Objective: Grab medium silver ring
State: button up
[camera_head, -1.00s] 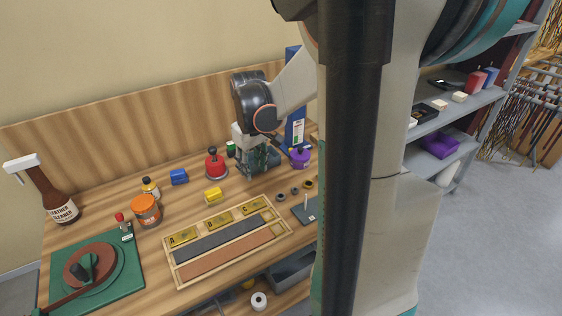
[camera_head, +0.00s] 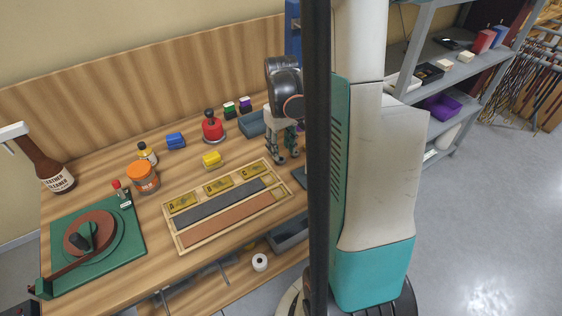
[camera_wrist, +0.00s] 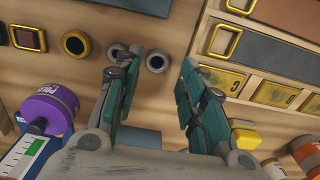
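My gripper (camera_wrist: 160,66) is open, fingers pointing down toward the wooden bench. In the wrist view a small silver ring (camera_wrist: 156,63) lies flat between the fingertips, apart from both. A second silver ring (camera_wrist: 116,53) lies just left of it, beside the left finger and partly covered by it. Which of the two is the medium one is hard to tell. A larger gold ring (camera_wrist: 76,43) lies further left. In the head view my gripper (camera_head: 284,158) is low near the right end of the bench, and the rings are hidden there.
A wooden rack (camera_head: 181,251) with plates A, B and C and two long strips lies close beside my gripper. A yellow block (camera_head: 211,160), a red-topped item (camera_head: 212,128) and a blue bin (camera_head: 251,123) stand nearby. A purple jar (camera_wrist: 48,108) shows in the wrist view.

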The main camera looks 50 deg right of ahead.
aim_at(281, 155)
jog(key=f, duration=0.1)
jog(key=f+b, duration=0.1)
jog(key=f, duration=0.2)
jog(key=shift+w+d+b, duration=0.25)
jog(key=shift+w+b, duration=0.05)
jog(key=shift+w, duration=0.05)
jog(key=shift+f, duration=0.4)
jog(key=shift+r, duration=0.1)
jog(key=shift+c, duration=0.2)
jog(key=c, duration=0.6)
